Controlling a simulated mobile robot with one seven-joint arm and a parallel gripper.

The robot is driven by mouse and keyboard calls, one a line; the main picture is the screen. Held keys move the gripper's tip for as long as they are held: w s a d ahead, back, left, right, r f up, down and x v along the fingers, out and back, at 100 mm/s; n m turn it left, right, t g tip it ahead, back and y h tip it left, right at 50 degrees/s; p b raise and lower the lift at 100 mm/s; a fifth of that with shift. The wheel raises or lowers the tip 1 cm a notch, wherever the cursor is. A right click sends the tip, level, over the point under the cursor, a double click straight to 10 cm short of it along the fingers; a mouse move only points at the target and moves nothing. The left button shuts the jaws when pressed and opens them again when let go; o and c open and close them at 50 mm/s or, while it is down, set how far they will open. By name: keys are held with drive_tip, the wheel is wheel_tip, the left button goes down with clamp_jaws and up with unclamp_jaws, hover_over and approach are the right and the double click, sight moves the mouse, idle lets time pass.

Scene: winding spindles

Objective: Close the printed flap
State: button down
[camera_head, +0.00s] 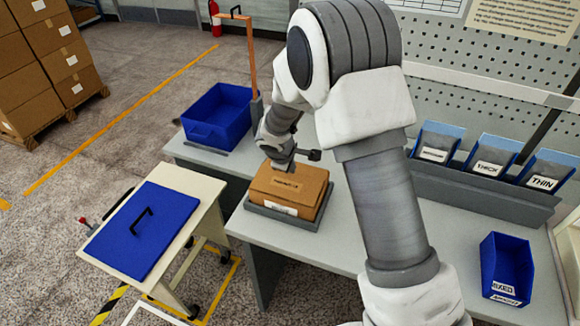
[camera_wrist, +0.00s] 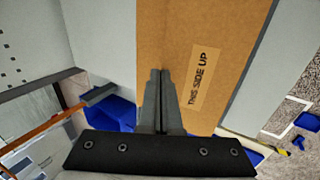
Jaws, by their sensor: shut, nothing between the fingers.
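A brown cardboard box (camera_head: 309,207) sits in a grey tray (camera_head: 268,212) on the workbench, with a white label on its front side. Its printed flap (camera_head: 275,185) lies flat or nearly flat on top. In the wrist view the printed flap (camera_wrist: 200,80) bears the words "THIS SIDE UP". My gripper (camera_head: 284,165) is over the back left part of the box top. In the wrist view my gripper (camera_wrist: 158,75) is shut and empty, its fingertips over the cardboard beside the print. I cannot tell whether the fingertips touch it. My wrist hides the box's far edge.
A blue bin (camera_head: 215,115) stands behind the box near an orange post (camera_head: 251,60). Labelled bins (camera_head: 490,160) line the back right, and a blue bin (camera_head: 506,268) stands at the front right. My arm spans the bench middle.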

drive_tip(key=shift+w+d+f+b, duration=0.1)
drive_tip(key=shift+w+f+b, duration=0.1)
drive_tip(key=shift+f+b, duration=0.15)
drive_tip(key=shift+r, duration=0.15)
idle(0.4)
drive_tip(key=shift+r+p, duration=0.65)
drive_tip(key=shift+r, duration=0.35)
wheel_tip(320, 180, up, 13)
drive_tip(key=p, duration=0.2)
drive_tip(key=s+d+r+m, duration=0.4)
drive_tip(key=s+d+r, duration=0.2)
drive_tip(key=d+r, duration=0.15)
drive_tip(key=s+d+r+m, duration=0.2)
drive_tip(key=s+m, duration=0.1)
drive_tip(key=s, duration=0.5)
drive_tip(key=s+d+r+m+y, duration=0.1)
drive_tip(key=s+d+r+m, duration=0.1)
drive_tip(key=s, duration=0.7)
drive_tip(key=s+d+r+m+y, duration=0.1)
drive_tip(key=s+d+r+m, duration=0.1)
drive_tip(key=s+m, duration=0.3)
drive_tip(key=shift+s+d+r, duration=0.25)
drive_tip(key=shift+s+d, duration=0.6)
drive_tip(key=shift+s, duration=0.9)
